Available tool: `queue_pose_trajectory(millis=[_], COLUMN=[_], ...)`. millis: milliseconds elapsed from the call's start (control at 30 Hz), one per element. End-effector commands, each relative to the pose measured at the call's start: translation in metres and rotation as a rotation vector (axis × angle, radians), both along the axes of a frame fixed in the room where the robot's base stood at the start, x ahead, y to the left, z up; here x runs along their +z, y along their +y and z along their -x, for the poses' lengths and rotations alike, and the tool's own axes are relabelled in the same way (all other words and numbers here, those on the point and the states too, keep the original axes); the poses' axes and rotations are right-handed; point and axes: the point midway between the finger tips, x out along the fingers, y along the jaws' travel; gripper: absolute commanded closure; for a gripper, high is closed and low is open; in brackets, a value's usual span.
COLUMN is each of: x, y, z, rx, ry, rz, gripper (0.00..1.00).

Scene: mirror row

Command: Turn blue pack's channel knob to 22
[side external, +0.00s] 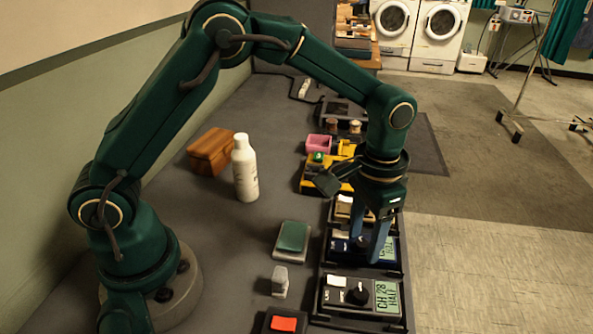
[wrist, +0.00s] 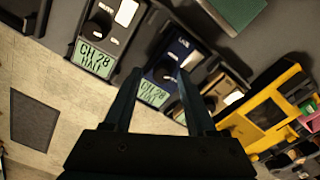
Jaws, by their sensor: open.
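The blue pack (wrist: 180,52) lies in the row of packs, with its dark channel knob (wrist: 165,73) and a green display (wrist: 153,94) showing two lines too small to read surely. In the side view the blue pack (side external: 339,246) is partly hidden behind my fingers. My gripper (side external: 367,245) points down over the blue pack, fingers apart. In the wrist view my gripper's fingertips (wrist: 160,76) appear on either side of the knob. I cannot tell whether they touch it.
A black pack (side external: 340,295) reading CH 28 lies nearest the camera. A tan pack (wrist: 222,88) and a yellow one (wrist: 243,127) lie on the other side. A white bottle (side external: 245,170), a wooden block (side external: 210,152) and a green-topped block (side external: 291,238) stand left of the row.

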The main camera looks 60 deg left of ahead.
Motion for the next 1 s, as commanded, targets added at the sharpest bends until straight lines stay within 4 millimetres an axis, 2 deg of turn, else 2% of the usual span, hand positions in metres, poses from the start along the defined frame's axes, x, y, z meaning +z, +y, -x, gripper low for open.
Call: queue_pose_trajectory(millis=[167, 400, 667, 767, 1000], x=[0.0, 0.002, 0.055, 0.073, 0.108], y=[0.0, 0.0, 0.0, 0.008, 0.024], z=[0.0, 0.0, -0.001, -0.006, 0.002], rx=[-0.106, -0.38, -0.375, -0.349, -0.303], ry=[0.002, -0.003, -0.007, -0.06, -0.144], rz=[-0.002, -0.002, 0.0, 0.005, 0.01], gripper=[0.41, 0.41, 0.41, 0.41, 0.41])
